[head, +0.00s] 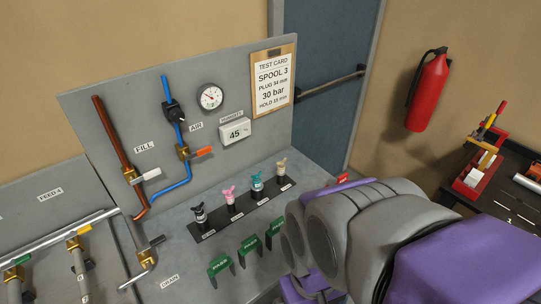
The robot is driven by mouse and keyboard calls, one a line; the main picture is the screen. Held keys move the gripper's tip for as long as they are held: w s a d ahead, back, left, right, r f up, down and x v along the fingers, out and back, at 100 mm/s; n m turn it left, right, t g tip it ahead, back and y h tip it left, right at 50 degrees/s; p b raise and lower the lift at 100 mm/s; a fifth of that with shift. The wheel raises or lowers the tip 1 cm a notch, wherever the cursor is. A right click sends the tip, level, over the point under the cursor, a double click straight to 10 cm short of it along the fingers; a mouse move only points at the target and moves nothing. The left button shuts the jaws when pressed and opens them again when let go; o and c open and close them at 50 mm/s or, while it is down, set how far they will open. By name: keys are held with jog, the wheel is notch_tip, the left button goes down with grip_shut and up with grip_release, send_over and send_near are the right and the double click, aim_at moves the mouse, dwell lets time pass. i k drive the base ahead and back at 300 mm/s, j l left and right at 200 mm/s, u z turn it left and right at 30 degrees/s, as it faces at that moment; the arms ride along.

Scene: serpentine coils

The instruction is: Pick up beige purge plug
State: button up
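The beige purge plug (281,168) stands upright at the right end of a black strip (243,212) on the grey bench. Left of it on the same strip stand a teal plug (256,184), a pink plug (230,195) and a black plug (200,214). My purple and grey arm fills the lower right of the head view, to the right of the beige plug. My gripper cannot be made out; nothing is seen touching the plug.
Three green PASS tags (248,244) stand in front of the strip. A grey panel behind carries the FILL pipe (116,145), blue AIR pipe (175,135), gauge (210,97) and test card (273,80). A fire extinguisher (428,92) and dark tool bench (505,205) are at right.

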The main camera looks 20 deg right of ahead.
aim_at(281, 171)
jog(key=u, duration=1.75)
jog(key=z, duration=2.15)
jog(key=i+l+u, duration=0.15)
jog(key=u, duration=0.25)
jog(key=i+l+u, duration=0.15)
jog(key=u, duration=0.25)
jog(key=i+l+u, duration=0.1)
jog(key=l+u, duration=0.3)
